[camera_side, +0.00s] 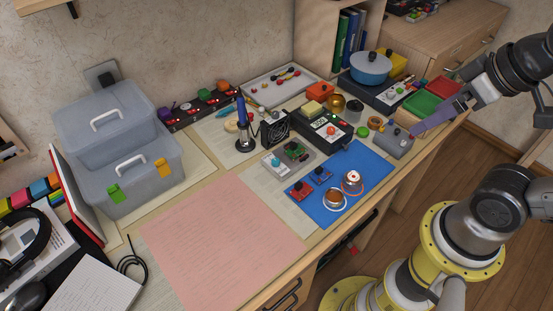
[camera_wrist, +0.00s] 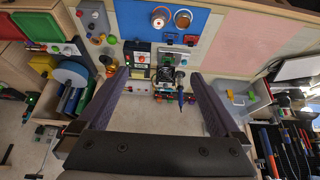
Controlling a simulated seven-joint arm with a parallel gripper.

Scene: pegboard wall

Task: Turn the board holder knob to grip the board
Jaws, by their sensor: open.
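The board holder (camera_side: 288,158) is a grey fixture on the desk at the upper left corner of the blue mat. A green board (camera_side: 296,148) sits in it, and a teal knob (camera_side: 276,161) is at its left end. Whether the jaws touch the board cannot be told. My gripper (camera_side: 425,130) is at the right, above the far end of the desk, well apart from the holder. In the wrist view my gripper (camera_wrist: 160,75) has its two fingers spread wide with nothing between them; the holder (camera_wrist: 178,53) shows small beyond them.
A soldering iron (camera_side: 242,125) stands upright near a black fan (camera_side: 276,130). A black meter box (camera_side: 325,128) stands right of the holder. The pink mat (camera_side: 220,240) is bare.

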